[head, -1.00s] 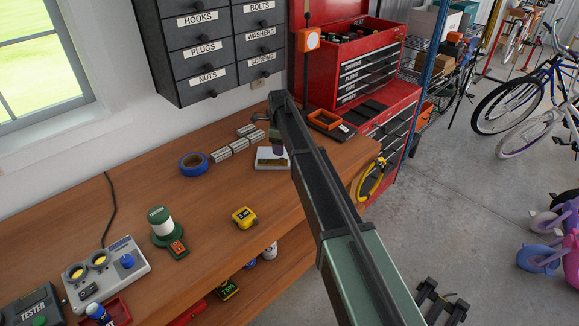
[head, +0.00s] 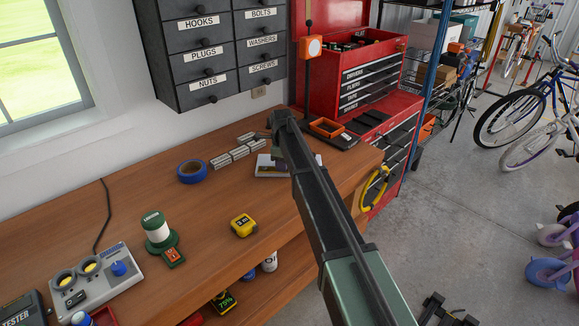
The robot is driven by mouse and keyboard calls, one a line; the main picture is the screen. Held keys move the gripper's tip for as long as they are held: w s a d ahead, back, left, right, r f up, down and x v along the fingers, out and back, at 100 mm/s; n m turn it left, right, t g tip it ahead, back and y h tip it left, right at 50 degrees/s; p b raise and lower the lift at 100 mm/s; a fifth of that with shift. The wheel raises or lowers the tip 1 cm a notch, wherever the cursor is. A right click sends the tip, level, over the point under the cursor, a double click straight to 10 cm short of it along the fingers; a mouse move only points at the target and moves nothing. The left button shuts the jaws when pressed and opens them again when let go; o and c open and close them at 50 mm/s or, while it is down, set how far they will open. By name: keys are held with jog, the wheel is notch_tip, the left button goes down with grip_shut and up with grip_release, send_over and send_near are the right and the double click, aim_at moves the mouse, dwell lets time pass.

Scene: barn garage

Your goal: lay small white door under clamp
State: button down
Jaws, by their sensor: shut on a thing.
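My gripper (head: 277,147) is at the far part of the bench, beyond the end of my dark arm link. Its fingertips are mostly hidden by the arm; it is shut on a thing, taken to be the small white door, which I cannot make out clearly. A flat white piece with a brownish middle (head: 265,172) lies on the bench just below the gripper, partly covered by the arm. I cannot tell whether it is the door or a fixture. No clamp can be picked out with certainty; a yellow-and-black tool (head: 373,187) hangs at the bench's right end.
Several grey blocks (head: 239,152) and blue tape (head: 192,171) lie left of the gripper. A black stand with an orange-and-white head (head: 311,47) and a red tool chest (head: 350,85) stand behind. A yellow tape measure (head: 243,225) is nearer. The bench middle (head: 200,215) has free room.

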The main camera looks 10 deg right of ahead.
jog(key=shift+r, duration=0.15)
notch_tip(320, 180, up, 20)
jog(key=p, duration=2)
